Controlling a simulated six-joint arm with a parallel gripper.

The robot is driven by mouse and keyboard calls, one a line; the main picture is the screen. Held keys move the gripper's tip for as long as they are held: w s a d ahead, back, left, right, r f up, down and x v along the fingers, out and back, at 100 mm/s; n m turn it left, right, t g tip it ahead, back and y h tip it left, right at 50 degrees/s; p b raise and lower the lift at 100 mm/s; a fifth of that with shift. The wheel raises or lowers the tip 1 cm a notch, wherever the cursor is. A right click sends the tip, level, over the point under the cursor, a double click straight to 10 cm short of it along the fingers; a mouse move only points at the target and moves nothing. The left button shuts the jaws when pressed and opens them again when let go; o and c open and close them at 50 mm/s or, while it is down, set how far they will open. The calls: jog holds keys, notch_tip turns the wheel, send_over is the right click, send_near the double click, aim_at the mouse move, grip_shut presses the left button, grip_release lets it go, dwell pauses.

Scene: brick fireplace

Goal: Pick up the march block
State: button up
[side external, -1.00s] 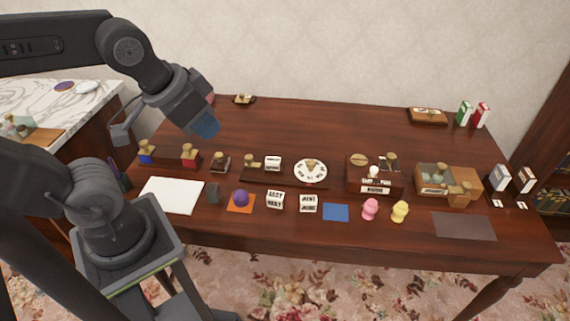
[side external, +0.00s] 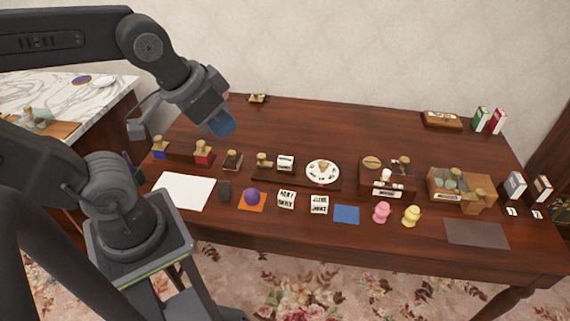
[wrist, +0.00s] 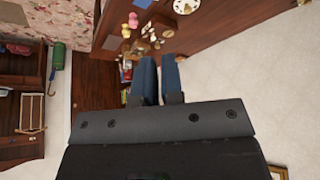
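Several white blocks with black lettering are on the desk in the side external view. Two lettered blocks lie near the front, a left one (side external: 286,199) and a right one (side external: 319,204). Another white block (side external: 285,163) sits behind them on a dark strip, left of a round white dial (side external: 322,171). The lettering is too small to tell which is the march block. My gripper (side external: 222,123) is in the air above the desk's back left, apart from all the blocks. In the wrist view its blue fingers (wrist: 159,80) show a narrow gap with nothing between them.
Wooden stamps (side external: 203,153), white paper (side external: 184,191) and a purple ball (side external: 251,197) are at the left. A red-brown stand (side external: 387,176), pink figure (side external: 381,212), yellow figure (side external: 411,216) and wooden box (side external: 461,188) are at the right. The desk's back middle is clear.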

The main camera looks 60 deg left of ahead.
jog(key=o, duration=1.3)
jog(key=m+t+y, duration=0.4)
jog(key=m+y, duration=0.5)
jog(key=m, duration=1.8)
send_near(285, 160)
jog(key=shift+w+a+f+y, duration=0.15)
jog(key=shift+w+a+f, duration=0.25)
jog(key=shift+w+f, duration=0.15)
jog(key=shift+w+a+f+y, duration=0.15)
jog(key=shift+w+a+f, duration=0.3)
jog(key=shift+w, duration=0.25)
jog(key=shift+x, duration=2.7)
